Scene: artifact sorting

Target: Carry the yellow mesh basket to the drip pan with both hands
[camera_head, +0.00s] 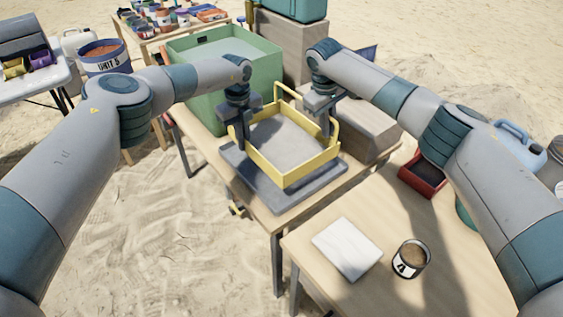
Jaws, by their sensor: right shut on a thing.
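The yellow mesh basket (284,176) is a shallow square frame with raised handles. It is over the flat grey drip pan (240,170) on the wooden table; I cannot tell whether it touches the pan. My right gripper (326,133) is shut on the basket's right handle, at the far right side. My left gripper (240,147) is at the basket's left side, beside the rim. Its fingertips are partly hidden, so I cannot tell whether it is open or shut.
A large green bin (197,88) stands behind the pan at the left. A grey-brown block (362,133) is right of it. The near table holds a white tablet (347,249), a labelled can (411,259) and a red tray (420,177). A blue tub (104,60) is at far left.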

